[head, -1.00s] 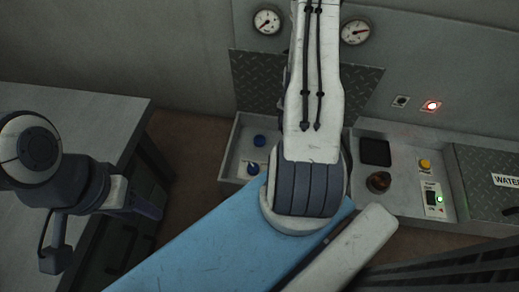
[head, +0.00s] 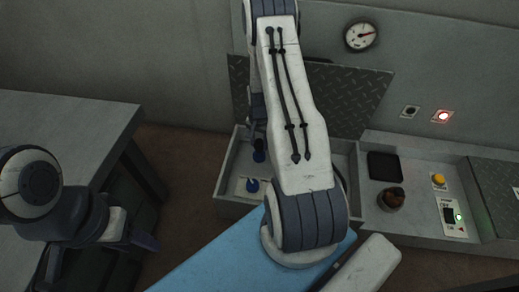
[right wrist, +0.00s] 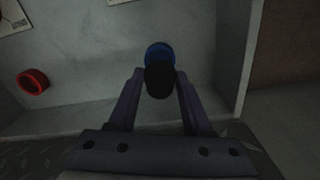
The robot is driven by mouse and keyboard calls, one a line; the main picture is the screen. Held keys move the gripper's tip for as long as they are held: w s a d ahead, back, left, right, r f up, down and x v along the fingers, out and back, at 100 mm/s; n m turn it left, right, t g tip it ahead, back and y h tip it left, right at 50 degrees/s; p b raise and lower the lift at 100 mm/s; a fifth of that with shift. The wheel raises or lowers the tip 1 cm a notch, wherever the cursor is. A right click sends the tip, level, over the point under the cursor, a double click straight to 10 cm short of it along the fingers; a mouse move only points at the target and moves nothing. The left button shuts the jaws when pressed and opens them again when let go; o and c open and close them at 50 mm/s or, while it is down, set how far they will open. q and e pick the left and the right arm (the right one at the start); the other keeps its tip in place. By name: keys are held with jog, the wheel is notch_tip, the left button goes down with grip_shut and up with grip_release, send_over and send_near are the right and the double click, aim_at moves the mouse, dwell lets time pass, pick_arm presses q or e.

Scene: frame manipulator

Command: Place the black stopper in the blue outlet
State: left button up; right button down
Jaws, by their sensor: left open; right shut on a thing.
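The black stopper (right wrist: 160,80) is between the two fingers of my right gripper (right wrist: 158,84) in the right wrist view. The blue outlet (right wrist: 160,53) shows just beyond the stopper, partly covered by it; I cannot tell whether they touch. The stopper cannot be made out in the head view. My left gripper (head: 143,240) is open and empty, low beside the grey table.
A red ring (right wrist: 33,81) lies on the same basin surface, left of the blue outlet. A console with a yellow button (head: 438,179) stands right. A grey table (head: 60,130) is at left.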

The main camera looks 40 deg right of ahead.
aim_at(259, 148)
notch_tip(259, 148, down, 3)
jog(key=shift+r+b, duration=0.1)
jog(key=shift+b, duration=0.6)
pick_arm(q)
notch_tip(259, 148, down, 2)
jog(key=shift+f, duration=0.1)
pick_arm(e)
jog(key=shift+r, duration=0.2)
jog(key=shift+f, duration=0.15)
jog(key=shift+f, duration=0.5)
jog(key=shift+c, duration=1.7)
grip_release()
